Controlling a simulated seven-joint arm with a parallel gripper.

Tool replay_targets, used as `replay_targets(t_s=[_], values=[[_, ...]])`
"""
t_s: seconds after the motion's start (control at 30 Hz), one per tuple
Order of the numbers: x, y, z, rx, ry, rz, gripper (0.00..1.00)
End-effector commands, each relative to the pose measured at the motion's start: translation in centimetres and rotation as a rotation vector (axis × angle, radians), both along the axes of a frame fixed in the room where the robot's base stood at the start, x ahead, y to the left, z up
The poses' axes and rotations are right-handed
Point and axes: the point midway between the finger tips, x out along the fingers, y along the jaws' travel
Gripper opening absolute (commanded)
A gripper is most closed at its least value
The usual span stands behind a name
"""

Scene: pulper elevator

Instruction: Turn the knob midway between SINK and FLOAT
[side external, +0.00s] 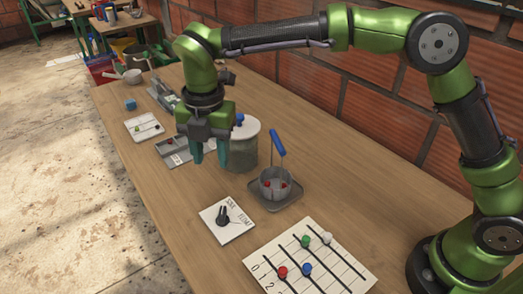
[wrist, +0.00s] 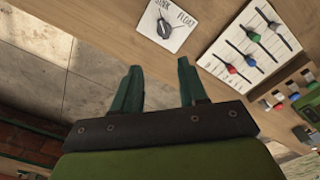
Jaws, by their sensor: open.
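The black knob (side external: 223,217) sits on a white square plate (side external: 236,233) near the table's front edge. The plate bears the words SINK and FLOAT. In the wrist view the knob (wrist: 163,28) is at the top, beyond the fingertips, with its plate (wrist: 178,41) around it. The knob's exact pointing direction is hard to read. My gripper (side external: 209,158) is open and empty, pointing down above the table, behind the plate and apart from the knob. Its two green fingers (wrist: 160,78) show spread in the wrist view.
A lidded jar (side external: 243,150) stands right beside my gripper. A metal cup with a blue handle (side external: 278,150) stands on a small tray (side external: 289,203). A slider board (side external: 340,265) with coloured knobs lies front right. Grey trays lie behind. The table (side external: 175,205) is clear left of the plate.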

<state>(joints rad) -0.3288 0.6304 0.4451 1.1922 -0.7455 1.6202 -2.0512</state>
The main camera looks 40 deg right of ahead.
Motion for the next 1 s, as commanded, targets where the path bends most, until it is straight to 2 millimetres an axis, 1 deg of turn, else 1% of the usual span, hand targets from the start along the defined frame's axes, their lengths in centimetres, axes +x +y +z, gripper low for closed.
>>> replay_targets(t_s=[0.1,0.17,0.27,0.33,0.47,0.8,0.9,1.0], values=[[-0.2,-0.3,0.0,-0.015,0.012,0.098,0.43],[-0.3,-0.4,-0.2,-0.015,0.015,0.121,0.43],[-0.3,-0.4,-1.0,-0.016,0.015,0.132,0.43],[-0.3,-0.4,-1.9,-0.015,0.016,0.130,0.43],[-0.3,-0.4,-4.6,-0.016,0.017,0.130,0.43],[-0.3,-0.4,-12.0,-0.014,0.017,0.128,0.43],[-0.3,-0.4,-13.9,-0.014,0.015,0.128,0.43],[-0.3,-0.4,-15.2,-0.013,0.014,0.127,0.43]])
